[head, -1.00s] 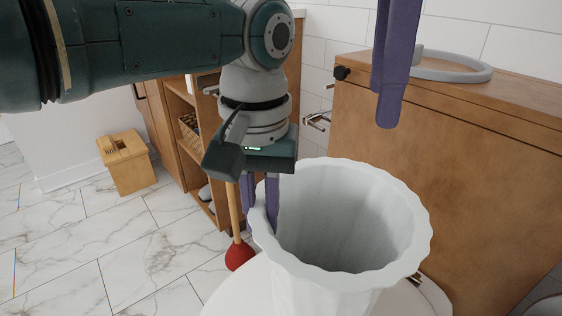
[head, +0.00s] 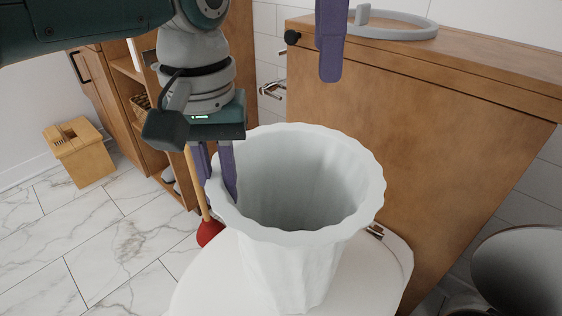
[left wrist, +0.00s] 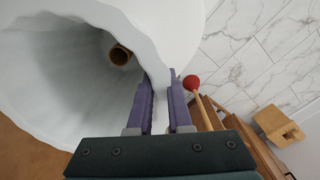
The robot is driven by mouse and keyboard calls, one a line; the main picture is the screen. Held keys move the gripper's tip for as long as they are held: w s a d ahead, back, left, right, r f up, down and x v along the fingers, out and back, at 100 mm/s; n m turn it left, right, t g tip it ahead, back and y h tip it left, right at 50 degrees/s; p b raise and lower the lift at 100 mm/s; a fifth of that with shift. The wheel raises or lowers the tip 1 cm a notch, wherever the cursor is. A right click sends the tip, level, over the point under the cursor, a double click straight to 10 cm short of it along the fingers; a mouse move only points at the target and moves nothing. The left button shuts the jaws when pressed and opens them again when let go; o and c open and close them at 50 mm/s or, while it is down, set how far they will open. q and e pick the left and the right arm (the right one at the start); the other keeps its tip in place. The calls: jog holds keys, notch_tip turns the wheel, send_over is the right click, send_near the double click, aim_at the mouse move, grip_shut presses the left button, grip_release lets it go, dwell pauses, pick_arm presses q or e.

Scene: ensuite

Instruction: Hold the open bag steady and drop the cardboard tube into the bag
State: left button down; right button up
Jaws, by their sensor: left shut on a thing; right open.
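The white open bag (head: 300,265), with a wavy rim, stands upright on the white toilet lid; it also shows in the left wrist view (left wrist: 55,75). My left gripper (head: 220,198) is shut on the bag's near-left rim, one purple finger inside and one outside, as the left wrist view (left wrist: 160,85) shows. The cardboard tube (left wrist: 112,50) is inside the bag in the left wrist view, brown with its round open end showing. In the head view it is hidden. My right gripper (head: 330,72) is open above and behind the bag, only partly in view, with nothing seen in it.
A wooden cabinet (head: 400,130) with a grey ring (head: 400,30) on top stands behind the bag. A red plunger (head: 208,232) and a small wooden box (head: 80,155) are on the marble floor at left. A round grey bin (head: 520,265) is at lower right.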

pick_arm(q)
jog(key=c, duration=0.8)
grip_release()
jog(key=shift+o, duration=0.2)
jog(key=shift+r, duration=0.1)
notch_tip(320, 180, up, 12)
